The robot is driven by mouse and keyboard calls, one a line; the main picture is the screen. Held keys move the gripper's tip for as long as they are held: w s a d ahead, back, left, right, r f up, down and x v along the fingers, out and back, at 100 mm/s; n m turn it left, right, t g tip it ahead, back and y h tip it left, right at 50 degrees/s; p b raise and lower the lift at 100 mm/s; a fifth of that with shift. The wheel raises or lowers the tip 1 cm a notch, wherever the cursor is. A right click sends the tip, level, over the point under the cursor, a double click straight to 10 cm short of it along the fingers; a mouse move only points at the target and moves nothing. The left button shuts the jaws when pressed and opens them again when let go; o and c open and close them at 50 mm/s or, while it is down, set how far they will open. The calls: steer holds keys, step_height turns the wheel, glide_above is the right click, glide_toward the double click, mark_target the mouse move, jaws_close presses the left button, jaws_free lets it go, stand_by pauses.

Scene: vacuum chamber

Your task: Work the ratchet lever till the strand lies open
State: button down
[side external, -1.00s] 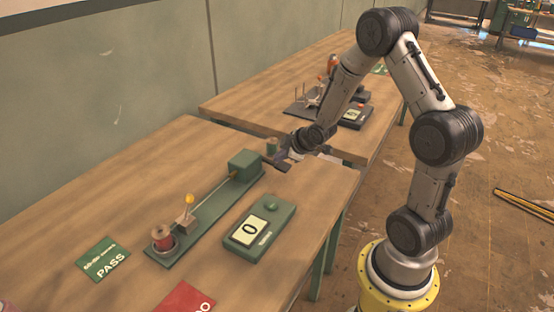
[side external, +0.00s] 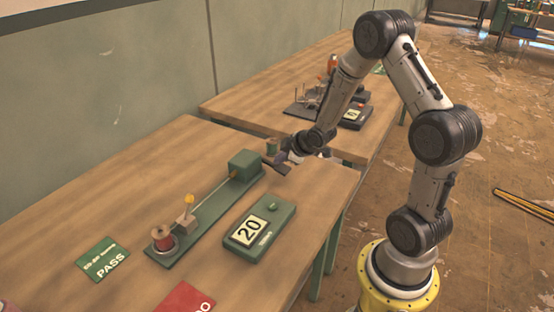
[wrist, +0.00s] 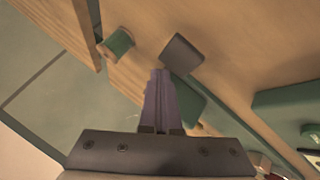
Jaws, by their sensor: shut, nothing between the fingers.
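The ratchet lever shows as a dark flat paddle (side external: 276,167) at the far end of the green gear box (side external: 245,164). The paddle also shows in the wrist view (wrist: 182,54), just ahead of my fingers. My gripper (wrist: 160,78) is shut and empty, with its tips beside the paddle's near edge; I cannot tell whether they touch. In the side view my gripper (side external: 287,159) is low at the lever. The strand line runs along the green base (side external: 208,211) from the yellow-knobbed clamp (side external: 187,209) to the box; it is too thin to judge. The readout (side external: 260,230) shows 20.
A red spool (side external: 163,238) stands at the base's near end. A green spool (wrist: 117,42) stands close to the paddle. A green PASS card (side external: 104,259) and a red card (side external: 186,299) lie on the bench. A second bench (side external: 240,100) stands behind, across a gap.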

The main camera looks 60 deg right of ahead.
steer(key=shift+s+f, duration=0.1)
steer(key=shift+s, duration=0.05)
steer(key=shift+r, duration=1.75)
steer(key=shift+w+r, duration=0.2)
steer(key=shift+r, duration=2.35)
